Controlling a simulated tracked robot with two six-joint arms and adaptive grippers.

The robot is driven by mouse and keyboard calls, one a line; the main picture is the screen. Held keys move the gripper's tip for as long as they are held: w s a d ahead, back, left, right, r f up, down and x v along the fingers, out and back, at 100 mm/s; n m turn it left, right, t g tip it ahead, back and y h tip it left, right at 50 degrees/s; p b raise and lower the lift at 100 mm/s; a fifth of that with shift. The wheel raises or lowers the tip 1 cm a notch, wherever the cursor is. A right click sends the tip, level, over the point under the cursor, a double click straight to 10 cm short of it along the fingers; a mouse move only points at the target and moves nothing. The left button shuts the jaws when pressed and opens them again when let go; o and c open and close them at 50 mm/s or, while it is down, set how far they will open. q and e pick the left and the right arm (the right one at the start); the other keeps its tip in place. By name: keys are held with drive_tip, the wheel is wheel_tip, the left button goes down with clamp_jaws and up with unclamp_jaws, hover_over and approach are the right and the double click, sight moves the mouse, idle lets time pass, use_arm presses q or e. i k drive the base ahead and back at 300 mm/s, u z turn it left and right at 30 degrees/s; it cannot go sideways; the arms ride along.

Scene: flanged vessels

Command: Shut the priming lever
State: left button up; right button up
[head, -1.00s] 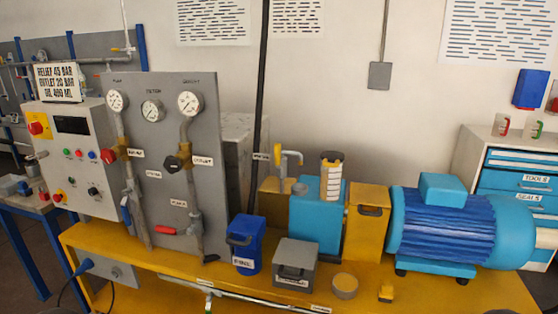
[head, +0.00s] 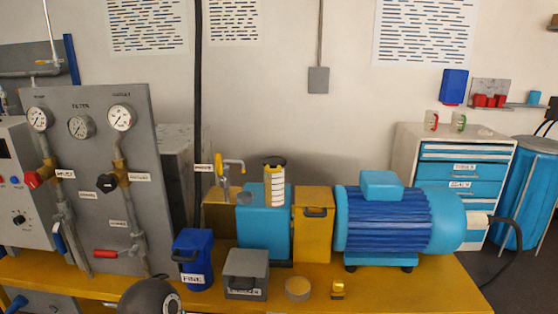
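Several levers show in the head view, and their labels are too small to read surely. A lever with a yellow grip (head: 221,163) stands on the brass-coloured block behind the blue pump housing (head: 265,222), beside a small label. A red-handled lever (head: 105,253) lies about level on the lower pipe of the grey gauge panel (head: 90,215). A blue-handled lever (head: 58,240) hangs down on the left pipe. I cannot tell from the labels which is the priming lever. Neither gripper is in view.
A blue FINE bin (head: 193,255), a grey box (head: 246,270), a round cap (head: 297,288) and a small brass piece (head: 338,289) stand on the yellow bench (head: 420,285). A blue motor (head: 390,225) fills the right. A dark rounded part of mine shows at the bottom left.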

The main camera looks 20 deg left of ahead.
sight(218, 158)
drive_tip(key=u, duration=0.55)
drive_tip(key=i, duration=0.15)
drive_tip(key=z, duration=1.7)
drive_tip(key=k, duration=0.7)
drive_tip(key=z, duration=0.55)
drive_tip(key=i, duration=0.15)
drive_tip(key=u, duration=3.1)
drive_tip(key=i, duration=1)
drive_tip(key=z, duration=0.35)
